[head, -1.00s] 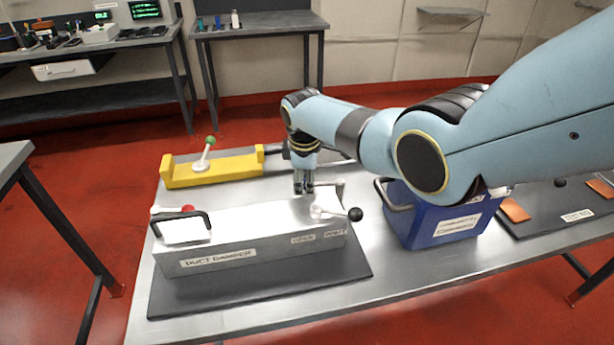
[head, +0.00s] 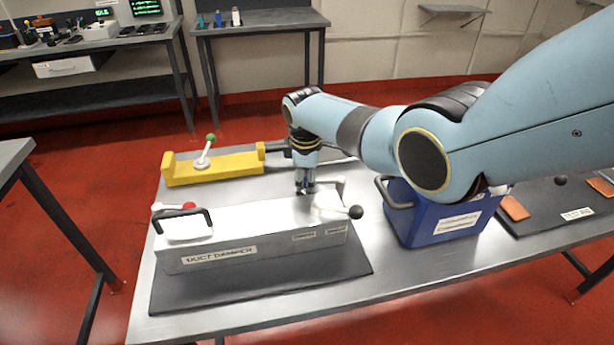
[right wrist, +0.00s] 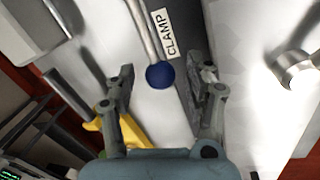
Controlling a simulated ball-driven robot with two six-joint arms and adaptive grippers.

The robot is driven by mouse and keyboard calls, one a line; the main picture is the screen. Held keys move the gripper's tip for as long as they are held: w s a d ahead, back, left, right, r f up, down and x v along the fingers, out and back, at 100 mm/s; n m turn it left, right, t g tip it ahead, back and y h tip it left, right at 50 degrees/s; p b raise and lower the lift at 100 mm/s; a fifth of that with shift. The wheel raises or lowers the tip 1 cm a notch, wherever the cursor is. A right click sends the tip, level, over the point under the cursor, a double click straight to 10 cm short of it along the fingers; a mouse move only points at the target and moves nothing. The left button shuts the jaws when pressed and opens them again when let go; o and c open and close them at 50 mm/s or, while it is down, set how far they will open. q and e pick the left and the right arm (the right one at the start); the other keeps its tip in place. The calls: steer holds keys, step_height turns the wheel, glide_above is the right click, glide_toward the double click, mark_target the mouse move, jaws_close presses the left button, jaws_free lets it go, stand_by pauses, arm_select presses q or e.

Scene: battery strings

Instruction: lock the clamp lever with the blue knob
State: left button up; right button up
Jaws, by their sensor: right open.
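The blue knob (right wrist: 160,75) sits at the end of a thin metal clamp lever (right wrist: 142,32), beside a label reading CLAMP (right wrist: 163,32), in the right wrist view. My right gripper (right wrist: 167,78) is open, with one finger on each side of the knob and a gap to both. My left gripper is not in view.
A black-knobbed lever (head: 355,212) and a red-knobbed lever (head: 189,206) are on the damper box. A yellow fixture (head: 215,172) with a green-knobbed lever (head: 210,139) stands behind it. A blue bin (head: 440,222) stands right, under my right arm. The table's front edge is clear.

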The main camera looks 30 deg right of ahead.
step_height(320, 180, up, 12)
steer(key=s+a, duration=0.1)
steer(key=shift+s+a+f, duration=0.15)
steer(key=shift+s+a, duration=0.1)
steer(key=shift+s, duration=0.15)
steer(key=shift+c, duration=0.2)
